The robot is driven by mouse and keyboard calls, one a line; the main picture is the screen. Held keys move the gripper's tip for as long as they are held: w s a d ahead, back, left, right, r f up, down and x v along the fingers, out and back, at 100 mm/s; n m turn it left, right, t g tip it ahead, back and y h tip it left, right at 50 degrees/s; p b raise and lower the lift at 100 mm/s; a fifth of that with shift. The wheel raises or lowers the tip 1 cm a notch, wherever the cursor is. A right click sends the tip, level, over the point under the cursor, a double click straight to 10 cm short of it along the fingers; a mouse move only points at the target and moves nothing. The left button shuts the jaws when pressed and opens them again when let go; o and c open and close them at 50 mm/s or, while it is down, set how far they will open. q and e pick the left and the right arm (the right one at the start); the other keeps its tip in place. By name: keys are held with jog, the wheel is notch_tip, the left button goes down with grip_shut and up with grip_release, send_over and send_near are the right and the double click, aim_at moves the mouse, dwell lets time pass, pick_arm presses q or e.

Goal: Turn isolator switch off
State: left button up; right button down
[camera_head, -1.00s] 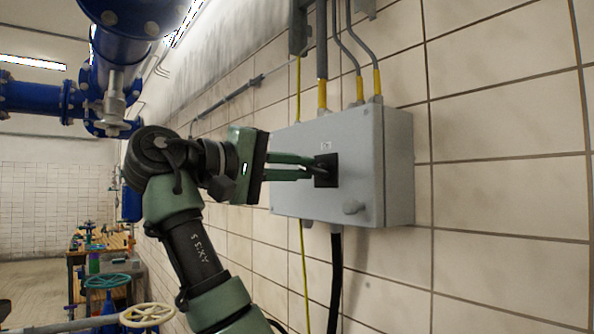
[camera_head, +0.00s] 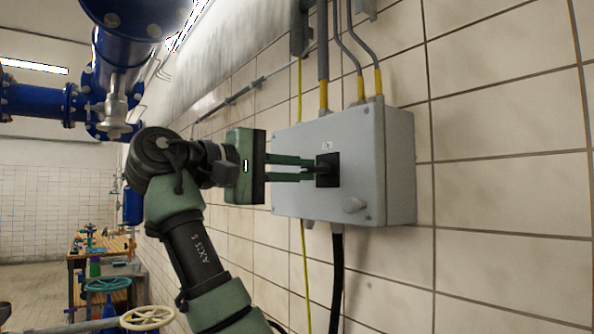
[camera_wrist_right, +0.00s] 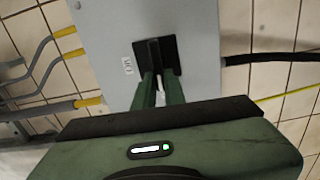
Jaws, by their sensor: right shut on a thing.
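The isolator switch (camera_head: 327,169) is a black square plate with a black handle on the front of a grey wall box (camera_head: 365,185). My right gripper (camera_head: 312,169) reaches it from the left, its two green fingers shut on the handle. In the right wrist view the fingers (camera_wrist_right: 161,80) close around the handle of the isolator switch (camera_wrist_right: 170,55), and a small label sits beside the plate. The fingers hide part of the handle, so its exact angle is hard to read. My left gripper is not in view.
Grey conduits with yellow ends (camera_head: 323,95) enter the box from above. A black cable (camera_head: 337,270) hangs below it beside a thin yellow-green wire. Blue pipes (camera_head: 130,40) and handwheels (camera_head: 147,318) stand at the left.

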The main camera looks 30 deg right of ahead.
jog(key=c, duration=1.6)
grip_release()
jog(key=shift+f, duration=0.1)
jog(key=shift+c, duration=0.2)
jog(key=shift+o, duration=0.8)
jog(key=shift+s+d, duration=0.2)
jog(key=shift+d, duration=0.05)
jog(key=a+b, duration=0.1)
jog(key=a, duration=0.6)
jog(key=shift+s+a, duration=0.3)
jog(key=shift+a, duration=0.1)
